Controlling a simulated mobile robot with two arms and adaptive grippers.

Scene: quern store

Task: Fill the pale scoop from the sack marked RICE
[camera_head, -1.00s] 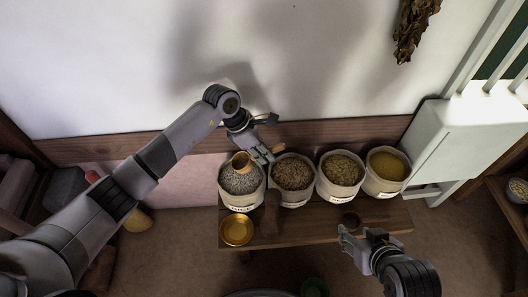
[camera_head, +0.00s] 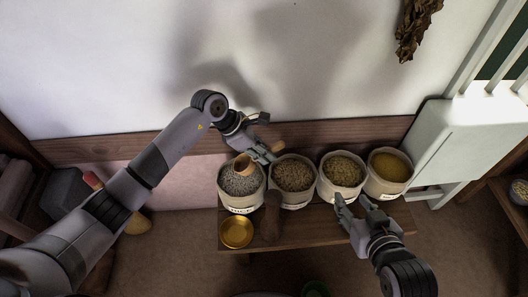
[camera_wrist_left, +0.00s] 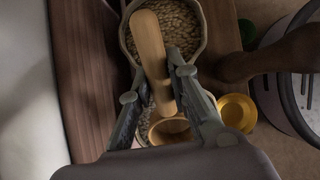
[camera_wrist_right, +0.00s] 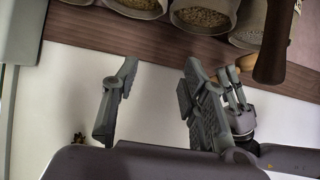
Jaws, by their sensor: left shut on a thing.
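My left gripper (camera_head: 262,152) is shut on the handle of the pale wooden scoop (camera_wrist_left: 150,50). The scoop's bowl (camera_head: 244,164) is tilted over the leftmost sack (camera_head: 240,202), whose front label appears to read RICE. The sack holds greyish grain (camera_head: 233,182), also glimpsed behind the scoop in the left wrist view. I cannot tell whether the bowl touches the grain or holds any. My right gripper (camera_head: 354,204) is open and empty, in front of the third sack; its fingers stand apart in the right wrist view (camera_wrist_right: 157,85).
Three more open sacks (camera_head: 294,201) (camera_head: 338,194) (camera_head: 387,188) stand in a row to the right on the wooden bench (camera_head: 300,237). A golden dish (camera_head: 236,232) and an upright dark brown object (camera_head: 271,215) stand in front. A white wall is behind.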

